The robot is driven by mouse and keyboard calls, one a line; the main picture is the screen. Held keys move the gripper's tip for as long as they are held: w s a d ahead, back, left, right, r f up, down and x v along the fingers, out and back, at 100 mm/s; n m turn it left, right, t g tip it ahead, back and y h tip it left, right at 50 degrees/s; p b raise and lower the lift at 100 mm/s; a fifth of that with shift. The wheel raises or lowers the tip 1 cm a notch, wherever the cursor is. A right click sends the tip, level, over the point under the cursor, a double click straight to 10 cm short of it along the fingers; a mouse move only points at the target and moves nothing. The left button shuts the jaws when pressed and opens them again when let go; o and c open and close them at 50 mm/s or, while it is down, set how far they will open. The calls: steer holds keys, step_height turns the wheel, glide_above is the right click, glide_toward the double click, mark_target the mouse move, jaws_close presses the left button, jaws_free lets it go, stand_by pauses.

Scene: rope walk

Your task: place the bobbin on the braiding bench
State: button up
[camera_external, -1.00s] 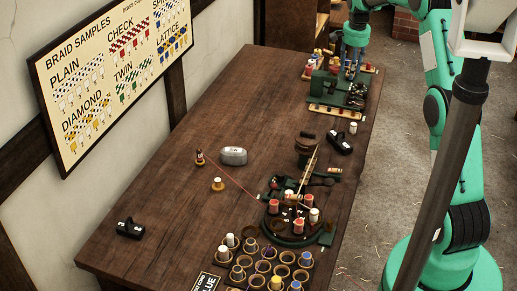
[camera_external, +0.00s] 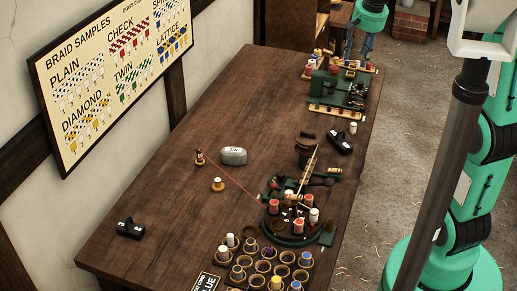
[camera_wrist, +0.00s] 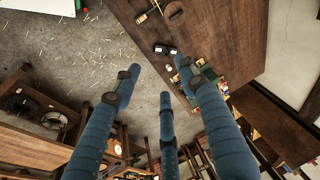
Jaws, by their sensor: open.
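Several bobbins are in view, and I cannot tell which one the task means. Another white bobbin (camera_external: 353,128) stands near the bench's right edge. Red and white bobbins (camera_external: 274,206) stand on a round green braiding stand (camera_external: 292,238). My gripper (camera_external: 358,44) is partly hidden at the far end of the bench. In the wrist view my gripper (camera_wrist: 160,82) has its blue fingers spread, with nothing between them.
A green machine (camera_external: 340,90) with bobbins is at the bench's far end. A rack of round cups (camera_external: 262,267) fills the near end. The bench's left middle is clear.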

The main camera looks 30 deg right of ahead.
steer(key=s+a+n+t, duration=0.1)
steer(key=s+a+n, duration=0.2)
steer(key=s, duration=1.2)
steer(key=s+a+f+n+t, duration=0.1)
steer(key=s+a+n, duration=0.2)
steer(key=s, duration=1.2)
steer(key=a, duration=0.3)
steer(key=shift+a+n+y, duration=0.2)
steer(key=shift+n+y, duration=0.1)
steer(key=shift+n, duration=0.1)
steer(key=shift+s+f, duration=0.1)
steer(key=shift+f, duration=0.1)
step_height(320, 180, down, 5)
steer(key=b, duration=0.5)
steer(key=shift+r, duration=0.15)
step_height(320, 180, down, 12)
steer(key=b, duration=1.2)
